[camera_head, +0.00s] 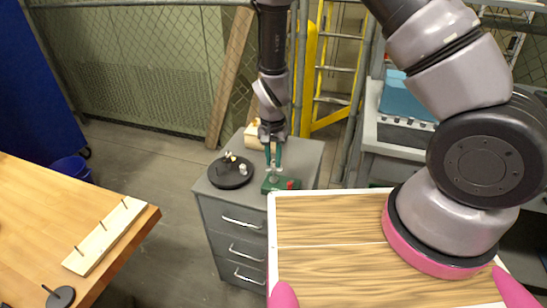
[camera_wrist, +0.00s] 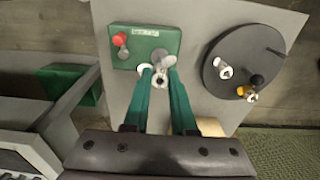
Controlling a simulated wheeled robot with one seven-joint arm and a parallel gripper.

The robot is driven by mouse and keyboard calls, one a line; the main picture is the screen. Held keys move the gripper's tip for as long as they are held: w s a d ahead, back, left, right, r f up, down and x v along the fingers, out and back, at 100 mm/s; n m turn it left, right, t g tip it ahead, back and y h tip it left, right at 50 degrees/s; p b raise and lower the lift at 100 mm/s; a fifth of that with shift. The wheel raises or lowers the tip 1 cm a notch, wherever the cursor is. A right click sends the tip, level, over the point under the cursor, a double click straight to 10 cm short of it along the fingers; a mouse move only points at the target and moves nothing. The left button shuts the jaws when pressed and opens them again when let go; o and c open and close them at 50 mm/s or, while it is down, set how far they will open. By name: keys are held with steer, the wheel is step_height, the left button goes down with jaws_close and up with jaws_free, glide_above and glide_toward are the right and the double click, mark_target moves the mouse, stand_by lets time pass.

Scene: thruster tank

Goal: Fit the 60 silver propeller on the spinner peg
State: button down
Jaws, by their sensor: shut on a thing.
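My gripper (camera_wrist: 160,72) points down over the grey cabinet with its green fingers closed around the hub of a small silver propeller (camera_wrist: 159,81). The gripper also shows in the head view (camera_head: 273,168). The propeller is at the near edge of a green spinner box (camera_wrist: 137,37), which has a red button and a label. In the head view the green box (camera_head: 270,186) is right under the fingertips. The spinner peg cannot be told apart; the propeller and fingers cover that spot. I cannot tell whether the propeller touches the box.
A dark round tray (camera_wrist: 275,43) beside the box holds a white propeller (camera_wrist: 223,68) and a yellow-and-black piece (camera_wrist: 250,90). The cabinet (camera_head: 228,210) stands by a mesh fence. A wooden table (camera_head: 45,200) with a pegged board (camera_head: 105,240) is at left.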

mark_target(274, 169)
steer(key=shift+f, duration=0.75)
steer(key=shift+f, duration=0.25)
steer(key=shift+f, duration=0.2)
stand_by(0.5)
steer(key=shift+f, duration=0.5)
steer(key=shift+f, duration=0.4)
stand_by(0.3)
steer(key=c, duration=0.7)
jaws_free()
steer(key=shift+o, duration=0.2)
steer(key=shift+r, duration=0.1)
